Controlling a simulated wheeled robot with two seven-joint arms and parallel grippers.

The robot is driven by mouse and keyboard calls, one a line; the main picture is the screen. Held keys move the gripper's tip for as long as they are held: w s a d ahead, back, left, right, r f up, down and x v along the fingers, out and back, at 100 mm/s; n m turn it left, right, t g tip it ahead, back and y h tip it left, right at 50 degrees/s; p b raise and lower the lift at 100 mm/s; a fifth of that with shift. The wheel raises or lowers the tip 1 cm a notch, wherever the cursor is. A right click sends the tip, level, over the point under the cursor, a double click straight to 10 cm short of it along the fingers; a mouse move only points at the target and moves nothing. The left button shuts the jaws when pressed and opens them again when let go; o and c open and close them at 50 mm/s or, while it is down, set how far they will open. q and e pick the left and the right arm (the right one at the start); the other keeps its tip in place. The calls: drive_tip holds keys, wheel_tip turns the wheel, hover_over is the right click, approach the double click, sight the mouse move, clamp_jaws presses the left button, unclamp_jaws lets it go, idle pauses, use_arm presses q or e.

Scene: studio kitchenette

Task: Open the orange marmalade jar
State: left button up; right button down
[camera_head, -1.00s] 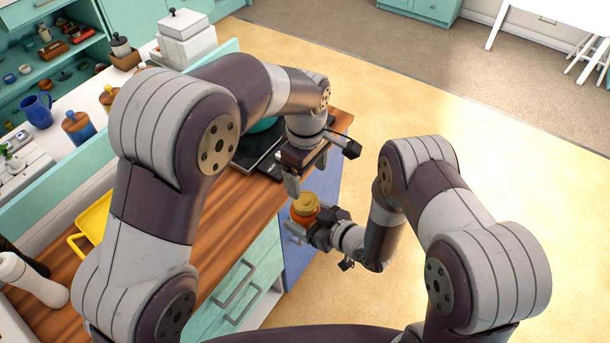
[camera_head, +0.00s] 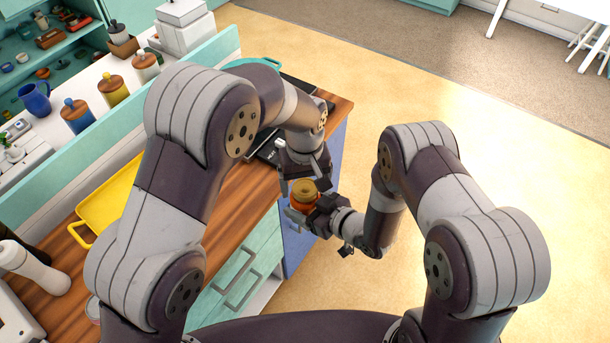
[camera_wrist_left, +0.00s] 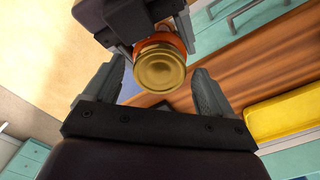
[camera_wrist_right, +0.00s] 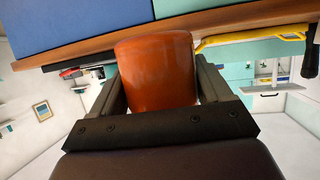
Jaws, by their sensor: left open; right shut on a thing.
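The orange marmalade jar (camera_head: 305,198) has an orange body and a gold lid (camera_head: 305,186). My right gripper (camera_head: 308,207) is shut on the jar's body and holds it in the air in front of the counter edge. In the right wrist view the orange body (camera_wrist_right: 156,72) sits between the two fingers. In the left wrist view the gold lid (camera_wrist_left: 159,68) faces the camera, on the jar. My left gripper (camera_wrist_left: 155,90) is open, its fingers on either side of the lid's line and apart from it. It also shows in the head view (camera_head: 304,180), close to the lid.
The wooden counter (camera_head: 215,225) runs behind the jar, with teal drawers (camera_head: 243,270) and a blue front (camera_head: 296,240) below. A yellow tray (camera_head: 110,200) lies at the left. A dark hob (camera_head: 262,150) is behind my left arm. Open floor (camera_head: 440,110) lies to the right.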

use_arm(q)
drive_tip(key=c, duration=1.1)
drive_tip(key=n, duration=0.6)
drive_tip(key=shift+r, duration=0.15)
drive_tip(key=shift+r, duration=1)
drive_tip(key=shift+r, duration=0.1)
